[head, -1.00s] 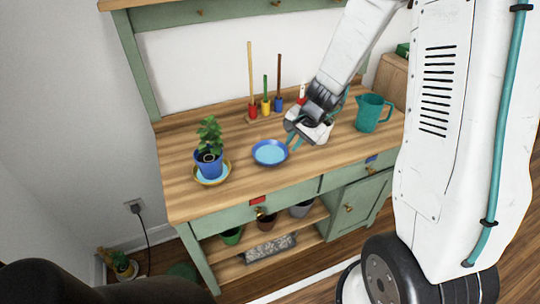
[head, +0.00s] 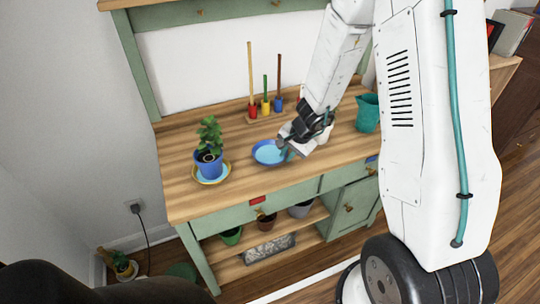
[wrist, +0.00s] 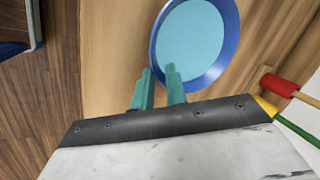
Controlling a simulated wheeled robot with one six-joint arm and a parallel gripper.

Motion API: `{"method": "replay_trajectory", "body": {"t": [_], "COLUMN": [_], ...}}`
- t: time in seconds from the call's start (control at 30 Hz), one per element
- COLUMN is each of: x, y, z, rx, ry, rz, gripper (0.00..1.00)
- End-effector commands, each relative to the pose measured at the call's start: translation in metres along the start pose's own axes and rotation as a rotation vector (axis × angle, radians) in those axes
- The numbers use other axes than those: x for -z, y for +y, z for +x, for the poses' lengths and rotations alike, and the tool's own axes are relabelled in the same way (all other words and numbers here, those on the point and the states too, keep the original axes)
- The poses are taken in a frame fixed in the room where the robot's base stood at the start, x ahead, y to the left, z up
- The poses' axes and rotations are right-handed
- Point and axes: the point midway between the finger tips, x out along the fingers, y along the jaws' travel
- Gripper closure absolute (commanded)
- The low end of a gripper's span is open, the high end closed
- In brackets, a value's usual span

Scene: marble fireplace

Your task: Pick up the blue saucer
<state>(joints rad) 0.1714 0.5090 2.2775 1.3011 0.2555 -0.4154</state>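The blue saucer (head: 266,152), with a darker blue rim and light blue middle, lies on the wooden bench top. My gripper (head: 285,151) is at its right edge in the head view and hides part of that side. In the wrist view, the saucer (wrist: 192,38) is at the top. The two teal fingers of my gripper (wrist: 158,72) are apart there, with a narrow gap between them. One fingertip overlaps the saucer's near rim and the other is just outside it. I cannot tell whether either finger touches the rim.
A potted plant (head: 209,152) on another saucer (head: 225,175) stands left of the blue saucer. Several upright tools (head: 265,95) stand behind it. A teal jug (head: 367,112) is to the right, partly behind my arm. The bench front (head: 250,182) is clear.

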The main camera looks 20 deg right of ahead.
Motion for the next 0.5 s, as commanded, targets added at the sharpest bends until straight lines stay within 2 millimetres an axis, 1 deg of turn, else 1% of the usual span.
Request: {"method": "replay_trajectory", "body": {"t": [0.03,0.07,0.1,0.5], "x": [0.0000,-0.0001,-0.0001,-0.0001], "y": [0.0000,0.0001,0.0000,-0.0005], "z": [-0.0001,-0.0001,-0.0002,-0.0011], "rx": [0.000,0.000,0.000,0.000], "ry": [0.000,0.000,0.000,0.000], "rz": [0.000,0.000,0.000,0.000], "gripper": [0.86,0.94,1.00,1.00]}}
